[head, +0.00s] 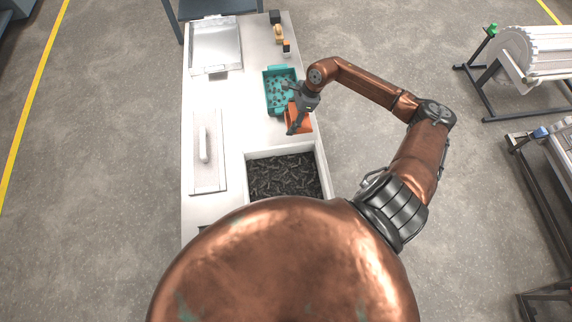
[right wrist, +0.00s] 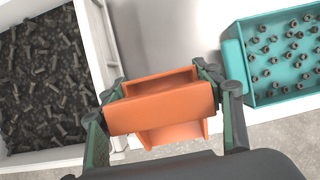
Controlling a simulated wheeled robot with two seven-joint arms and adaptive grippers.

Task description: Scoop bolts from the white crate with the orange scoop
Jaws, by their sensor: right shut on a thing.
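The white crate (head: 324,176) stands at the near right of the table, filled with dark bolts (head: 283,177). It also shows at the left of the right wrist view (right wrist: 98,45), with the bolts (right wrist: 40,85) inside. My right gripper (head: 298,112) is shut on the orange scoop (head: 301,122), between the crate and the teal bin. In the right wrist view the scoop (right wrist: 160,113) sits between the two fingers of the gripper (right wrist: 164,82). I see no bolts in the visible part of the scoop. My left gripper is not in view.
A teal bin (head: 267,97) with small round parts stands beyond the scoop. A metal tray (head: 215,45) is at the far left, and a flat white panel with a handle (head: 204,145) is left of the crate. Small items (head: 279,34) stand at the far right edge.

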